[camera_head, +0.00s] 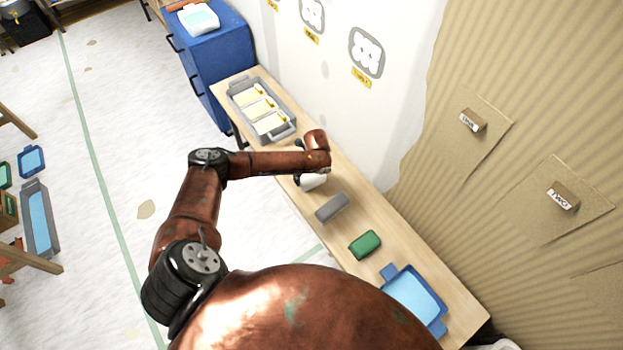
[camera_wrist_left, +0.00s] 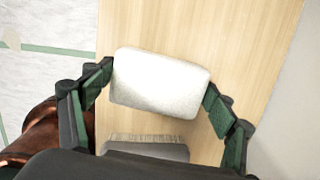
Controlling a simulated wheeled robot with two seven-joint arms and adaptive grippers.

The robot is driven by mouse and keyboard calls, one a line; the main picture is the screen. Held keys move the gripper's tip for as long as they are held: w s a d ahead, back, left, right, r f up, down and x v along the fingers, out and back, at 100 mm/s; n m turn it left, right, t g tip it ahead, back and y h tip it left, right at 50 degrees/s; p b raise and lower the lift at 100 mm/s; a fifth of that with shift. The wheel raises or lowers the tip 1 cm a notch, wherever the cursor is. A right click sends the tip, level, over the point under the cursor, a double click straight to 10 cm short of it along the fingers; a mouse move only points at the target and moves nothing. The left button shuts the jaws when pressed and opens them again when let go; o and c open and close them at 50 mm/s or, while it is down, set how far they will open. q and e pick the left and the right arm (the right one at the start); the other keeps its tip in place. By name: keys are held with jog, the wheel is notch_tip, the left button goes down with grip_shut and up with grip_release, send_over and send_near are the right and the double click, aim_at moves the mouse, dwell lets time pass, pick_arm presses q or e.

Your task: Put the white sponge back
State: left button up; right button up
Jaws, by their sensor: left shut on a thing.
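The white sponge (camera_wrist_left: 160,83) is a rounded white block between the two green-padded fingers of my left gripper (camera_wrist_left: 160,92) in the left wrist view. The gripper is shut on it, over the wooden table. In the head view the sponge (camera_head: 311,182) shows partly under my left wrist, and the gripper's fingers are mostly hidden there. I cannot tell whether the sponge touches the table. My right gripper is not in view.
The long wooden table (camera_head: 372,211) runs along the wall. A green block (camera_head: 365,245) and a blue tray (camera_head: 436,328) with light blue inside are at its near end. A grey tray (camera_head: 287,134) with pale pieces is at its far end, near a blue cabinet (camera_head: 222,52).

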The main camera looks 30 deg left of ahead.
aim_at(311, 178)
pick_arm(q)
jog(key=shift+w+a+f, duration=0.15)
jog(key=shift+w+f, duration=0.15)
jog(key=shift+f, duration=0.05)
jog(key=f, duration=0.3)
jog(key=shift+w+a+b, duration=0.1)
jog(key=shift+w+b, duration=0.15)
jog(key=shift+b, duration=0.15)
jog(key=shift+s, duration=0.1)
jog(key=o, duration=1.1)
jog(key=shift+f, duration=0.1)
jog(key=shift+o, duration=0.2)
jog(key=shift+f, duration=0.1)
jog(key=shift+f+b, duration=0.25)
jog(key=shift+b, duration=0.15)
jog(key=r, duration=0.2)
jog(key=d+r+p, duration=0.1)
jog(key=r, duration=0.1)
jog(key=r+p, duration=0.1)
jog(key=r, duration=0.2)
jog(key=shift+d, duration=0.25)
jog(key=shift+r, duration=0.55)
jog(key=shift+d, duration=0.1)
